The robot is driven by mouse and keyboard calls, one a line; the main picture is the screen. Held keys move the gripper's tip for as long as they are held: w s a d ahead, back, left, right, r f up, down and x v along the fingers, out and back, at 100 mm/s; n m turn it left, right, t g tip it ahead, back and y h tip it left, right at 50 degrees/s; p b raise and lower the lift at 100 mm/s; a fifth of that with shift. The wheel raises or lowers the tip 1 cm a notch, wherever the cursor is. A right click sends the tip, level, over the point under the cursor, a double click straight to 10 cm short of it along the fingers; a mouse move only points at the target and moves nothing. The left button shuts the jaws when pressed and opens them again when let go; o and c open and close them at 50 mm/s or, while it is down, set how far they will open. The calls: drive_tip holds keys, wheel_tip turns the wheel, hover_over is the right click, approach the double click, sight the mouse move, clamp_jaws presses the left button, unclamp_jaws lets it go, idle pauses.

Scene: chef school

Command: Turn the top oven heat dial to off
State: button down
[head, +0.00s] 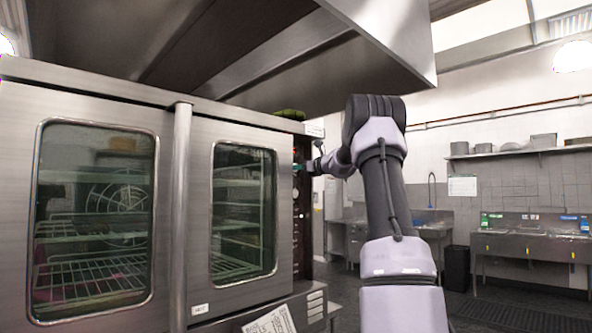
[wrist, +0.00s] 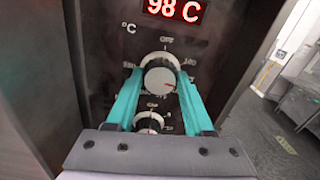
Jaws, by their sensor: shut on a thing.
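The top heat dial (wrist: 160,76) is a round white and silver knob on the dark control panel. Its scale has OFF at the top, and a small reddish mark shows towards the knob's lower right, away from OFF. My gripper (wrist: 159,74) has its two teal fingers on either side of this dial, shut on it. In the head view my gripper (head: 300,168) reaches the upper part of the panel at the oven's right edge; the dial there is too small to make out.
A red display (wrist: 174,10) reading 98 C is above the dial. A second dial (wrist: 150,122) sits just below, between the fingers' bases. The oven (head: 180,140) has two closed glass doors. A steel hood (head: 400,40) hangs above my arm. Open floor lies right.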

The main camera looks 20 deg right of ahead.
drive_tip(key=shift+n, duration=0.3)
drive_tip(key=n, duration=1.8)
drive_tip(key=shift+n, duration=0.3)
idle(0.4)
drive_tip(key=shift+c, duration=1.4)
unclamp_jaws()
